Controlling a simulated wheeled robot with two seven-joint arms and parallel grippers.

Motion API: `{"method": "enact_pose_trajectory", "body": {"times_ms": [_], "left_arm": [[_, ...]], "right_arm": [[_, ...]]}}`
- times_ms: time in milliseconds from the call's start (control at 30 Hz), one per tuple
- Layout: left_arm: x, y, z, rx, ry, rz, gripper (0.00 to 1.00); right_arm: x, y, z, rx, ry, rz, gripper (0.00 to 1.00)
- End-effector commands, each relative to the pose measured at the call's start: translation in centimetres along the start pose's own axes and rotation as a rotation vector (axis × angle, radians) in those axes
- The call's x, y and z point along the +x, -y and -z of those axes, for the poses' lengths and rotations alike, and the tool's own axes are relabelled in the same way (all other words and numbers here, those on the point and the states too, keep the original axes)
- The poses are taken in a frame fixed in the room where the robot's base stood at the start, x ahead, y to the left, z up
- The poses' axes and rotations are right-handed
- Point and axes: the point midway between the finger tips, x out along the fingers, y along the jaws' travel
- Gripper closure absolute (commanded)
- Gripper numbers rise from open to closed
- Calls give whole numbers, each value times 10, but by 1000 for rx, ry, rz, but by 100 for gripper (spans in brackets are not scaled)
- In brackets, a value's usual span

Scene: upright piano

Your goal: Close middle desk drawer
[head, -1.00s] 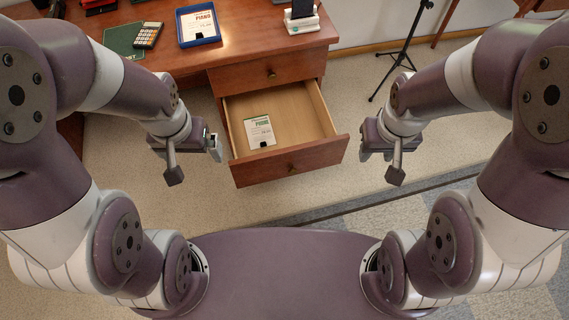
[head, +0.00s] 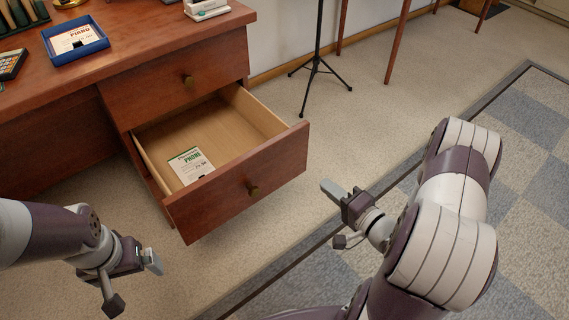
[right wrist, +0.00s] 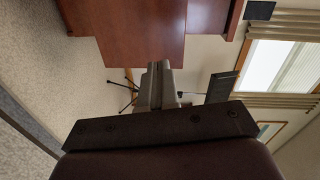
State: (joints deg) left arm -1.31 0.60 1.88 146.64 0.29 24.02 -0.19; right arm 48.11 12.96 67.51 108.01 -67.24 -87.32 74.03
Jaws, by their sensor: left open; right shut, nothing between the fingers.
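A closed drawer (head: 187,81) sits above the open one. A blue tray (head: 75,40) and a calculator (head: 11,65) are on the desktop. A black tripod stand (head: 318,70) stands behind, right of the desk.

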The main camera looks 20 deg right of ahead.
Motion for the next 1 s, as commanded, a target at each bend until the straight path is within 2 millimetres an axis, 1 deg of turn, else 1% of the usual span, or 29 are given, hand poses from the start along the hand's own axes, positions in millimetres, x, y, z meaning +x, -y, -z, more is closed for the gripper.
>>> {"method": "enact_pose_trajectory", "body": {"times_ms": [33,100,167,233,367,600,700,833,1000], "left_arm": [[-1,0,0,0,1,0,1],[0,0,0,0,1,0,1],[2,0,-1,0,1,0,1],[7,0,-1,0,1,0,1],[20,0,-3,0,2,0,1],[43,0,-6,0,2,0,1],[53,0,-7,0,2,0,1],[63,0,-8,0,2,0,1],[67,0,-8,0,2,0,1]], "right_arm": [[0,14,0,55,3,61,100],[0,23,2,120,-1,107,100],[4,23,2,141,0,109,100],[12,22,2,143,2,107,100],[37,22,1,140,5,108,100],[90,27,1,138,3,107,100],[109,29,2,139,1,108,100],[127,32,3,140,-1,107,100],[138,36,3,142,-3,105,100]]}}
